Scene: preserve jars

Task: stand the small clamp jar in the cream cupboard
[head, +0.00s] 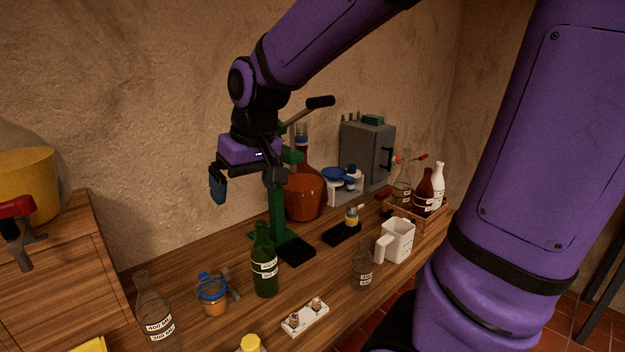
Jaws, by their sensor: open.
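A small jar (212,295) with a blue lid, orange contents and a grey metal clamp at its side stands on the wooden bench, left of a green bottle. It looks like the small clamp jar. My gripper (243,193) is open and empty, high above the bench, up and right of the jar. One dark finger shows clearly; the other is hard to make out against the green press behind. I see no cupboard that is clearly cream. A grey box-like cabinet (366,155) with a dark handle stands at the back, its front seemingly shut.
The green bottle (265,265) and a clear bottle (154,315) flank the jar. A green lever press (278,210) and a large amber flask (305,195) stand behind. A white jug (396,241) and a bottle crate (428,219) are right. A wooden cabinet (60,275) is left.

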